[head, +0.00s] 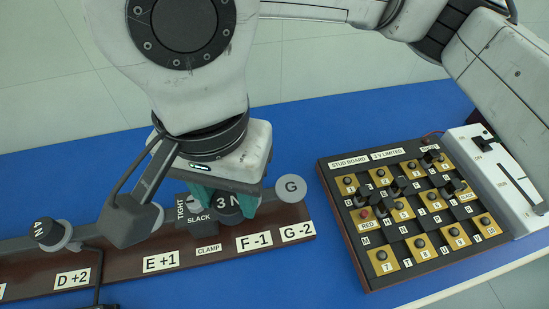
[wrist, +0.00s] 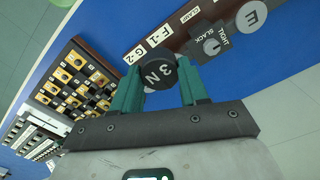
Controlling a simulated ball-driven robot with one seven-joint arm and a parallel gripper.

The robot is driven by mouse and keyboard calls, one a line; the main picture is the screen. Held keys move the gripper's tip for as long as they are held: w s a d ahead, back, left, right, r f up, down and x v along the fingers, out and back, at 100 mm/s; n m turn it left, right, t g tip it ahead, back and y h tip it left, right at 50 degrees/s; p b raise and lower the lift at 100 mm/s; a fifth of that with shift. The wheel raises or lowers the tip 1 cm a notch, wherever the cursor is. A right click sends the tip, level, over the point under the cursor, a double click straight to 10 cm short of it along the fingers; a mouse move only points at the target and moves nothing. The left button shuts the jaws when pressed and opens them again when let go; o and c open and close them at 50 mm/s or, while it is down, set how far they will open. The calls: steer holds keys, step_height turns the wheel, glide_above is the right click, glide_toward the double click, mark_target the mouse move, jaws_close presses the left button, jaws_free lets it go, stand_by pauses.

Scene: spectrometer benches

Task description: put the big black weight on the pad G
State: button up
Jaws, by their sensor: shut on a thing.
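The big black weight marked 3 N (head: 229,207) is between the teal fingers of my gripper (head: 222,203), which is shut on it. In the wrist view the weight (wrist: 160,73) shows its round marked face between both fingertips (wrist: 158,84). The weight is over the brown rail near label F-1 (head: 254,241); I cannot tell whether it touches a pad. Pad G (head: 291,188) is a bare grey disc at the rail's right end, right of my gripper, above label G-2 (head: 297,232). Pad G is not clearly visible in the wrist view.
A TIGHT/SLACK clamp knob (wrist: 212,46) is beside the weight. Pad E (wrist: 252,14) is further along the rail. Another black weight (head: 47,231) stands at the left. A stud board (head: 330,192) with plugs and a white slider box (head: 480,150) are at the right.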

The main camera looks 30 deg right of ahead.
steer(key=w+d+f+p, duration=0.1)
steer(key=d+f, duration=0.1)
steer(key=d, duration=0.2)
steer(key=w+d+f, duration=0.2)
steer(key=d+f, duration=0.1)
steer(key=d, duration=0.1)
steer(key=w+d+f+p, duration=0.1)
steer(key=d+f, duration=0.2)
steer(key=d, duration=0.1)
steer(key=shift+w+f+p, duration=0.1)
steer(key=shift+w+p, duration=0.15)
steer(key=shift+p, duration=0.1)
steer(key=shift+w+d+f, duration=0.15)
steer(key=shift+d+f, duration=0.1)
steer(key=shift+f, duration=0.2)
steer(key=f, duration=0.1)
steer(key=f+p, duration=0.1)
steer(key=shift+d+f, duration=0.3)
steer(key=shift+f, duration=0.6)
steer(key=shift+f, duration=0.2)
steer(key=o, duration=1.3)
steer(key=shift+r, duration=0.15)
